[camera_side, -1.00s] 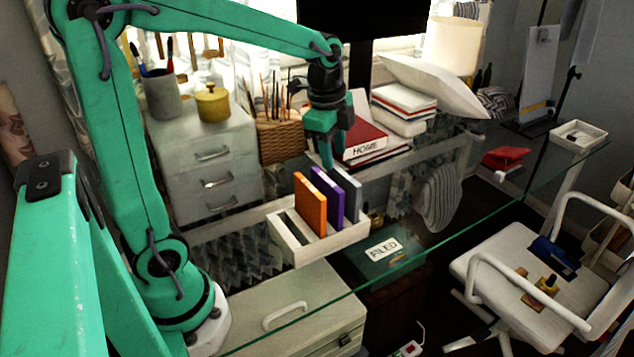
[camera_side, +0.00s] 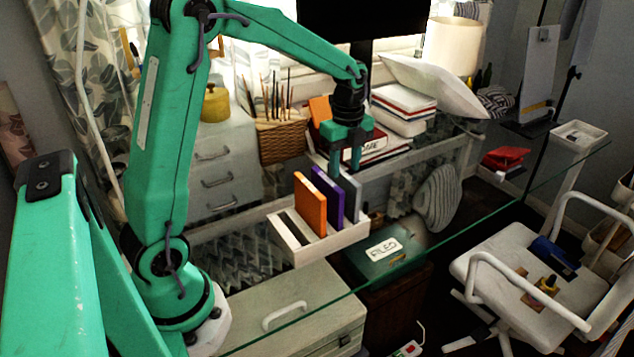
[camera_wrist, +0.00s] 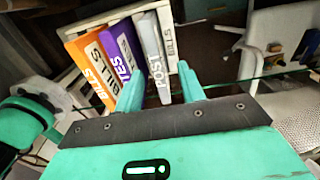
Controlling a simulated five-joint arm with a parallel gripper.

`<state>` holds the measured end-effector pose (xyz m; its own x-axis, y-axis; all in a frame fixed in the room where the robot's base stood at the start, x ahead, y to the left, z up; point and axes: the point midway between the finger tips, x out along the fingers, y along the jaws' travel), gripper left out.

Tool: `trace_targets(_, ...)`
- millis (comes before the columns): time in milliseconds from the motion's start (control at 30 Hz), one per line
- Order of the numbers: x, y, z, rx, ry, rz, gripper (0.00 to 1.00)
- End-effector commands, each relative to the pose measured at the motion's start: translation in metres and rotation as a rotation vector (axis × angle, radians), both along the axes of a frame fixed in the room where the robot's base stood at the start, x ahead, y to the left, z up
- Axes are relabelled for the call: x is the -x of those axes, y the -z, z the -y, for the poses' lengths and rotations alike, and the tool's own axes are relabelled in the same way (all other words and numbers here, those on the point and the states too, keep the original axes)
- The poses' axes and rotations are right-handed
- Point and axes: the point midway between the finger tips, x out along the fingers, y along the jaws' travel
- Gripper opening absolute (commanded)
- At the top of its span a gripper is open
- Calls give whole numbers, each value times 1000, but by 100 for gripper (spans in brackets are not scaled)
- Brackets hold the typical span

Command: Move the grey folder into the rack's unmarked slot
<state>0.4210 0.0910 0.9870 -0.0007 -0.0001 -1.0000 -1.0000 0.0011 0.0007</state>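The grey folder (camera_side: 354,198) stands upright in the white rack (camera_side: 327,246), at the right of the purple folder (camera_side: 328,196) and the orange folder (camera_side: 310,205). In the wrist view the grey folder (camera_wrist: 151,58) reads POST. My gripper (camera_side: 346,168) points down just above and behind it. The wrist view shows the gripper (camera_wrist: 161,72) open, one finger to each side of the grey folder's near end. I cannot tell whether they touch it. A BILLS label (camera_wrist: 170,42) shows right of the grey folder. An empty slot (camera_side: 287,232) lies left of the orange folder.
The rack stands on a glass desk. A red HOME book (camera_side: 375,146), a wicker basket (camera_side: 281,140) and drawers (camera_side: 213,170) stand behind it. A green FILED box (camera_side: 385,253) is seen beyond the rack's front right. Glass to the right is mostly clear.

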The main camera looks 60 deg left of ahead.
Motion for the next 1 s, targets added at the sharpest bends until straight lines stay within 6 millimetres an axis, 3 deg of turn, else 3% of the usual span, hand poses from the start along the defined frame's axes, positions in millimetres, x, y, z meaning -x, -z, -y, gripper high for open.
trace_targets(467, 1, 19, 0, 0, -1, -2, 39)
trace_targets(800, 4, 55, 1, 1, -1, -3, 39)
trace_targets(1000, 3, 65, 1, 0, -1, 0, 39)
